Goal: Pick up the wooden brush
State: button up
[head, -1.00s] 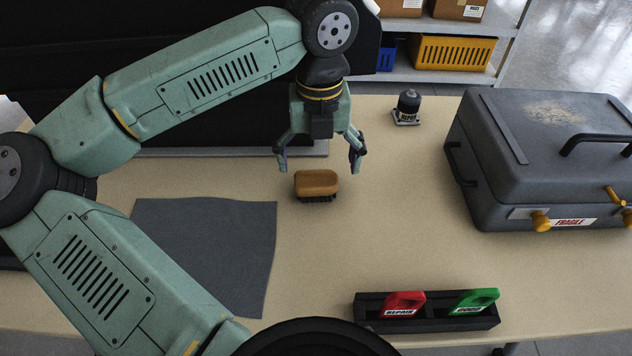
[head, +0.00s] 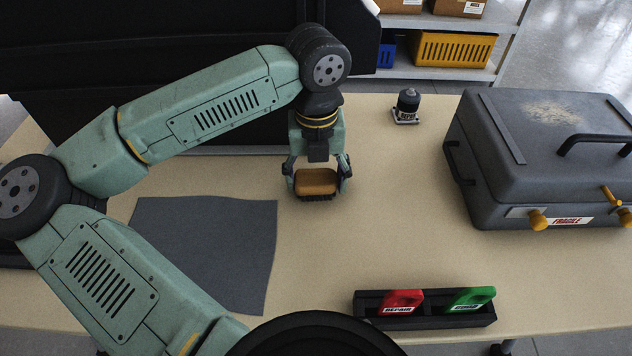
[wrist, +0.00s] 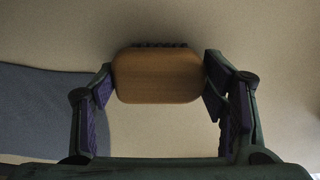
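The wooden brush (head: 316,182) has a tan-brown block and dark bristles facing down. It is on the beige table, left of centre in the head view; I cannot tell if it is slightly raised. In the wrist view the brush (wrist: 158,76) lies between the two fingers, with its bristles at the upper edge. My gripper (head: 317,182) is above and around it, with one finger at each end of the block. In the wrist view my gripper (wrist: 160,80) has its dark pads against both ends.
A grey cloth (head: 207,245) lies to the left of the brush. A grey case (head: 545,160) stands at right, a small black-capped object (head: 407,106) at the back. A black holder (head: 425,318) with red and green tags is at the front. The table between is clear.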

aim_at(316, 176)
jog(key=c, duration=0.6)
jog(key=shift+r, duration=0.6)
notch_tip(316, 176, up, 2)
jog(key=shift+r+b, duration=0.15)
jog(key=shift+b, duration=0.3)
jog(key=s+d+b, duration=0.1)
jog(key=s+d, duration=0.1)
jog(key=d, duration=0.2)
jog(key=s+d+r+b, duration=0.1)
jog(key=s+d, duration=0.1)
jog(key=d, duration=0.3)
jog(key=s+d+b, duration=0.1)
jog(key=s+d, duration=0.1)
jog(key=d, duration=0.3)
jog(key=shift+s+d+r, duration=0.25)
jog(key=shift+s, duration=0.1)
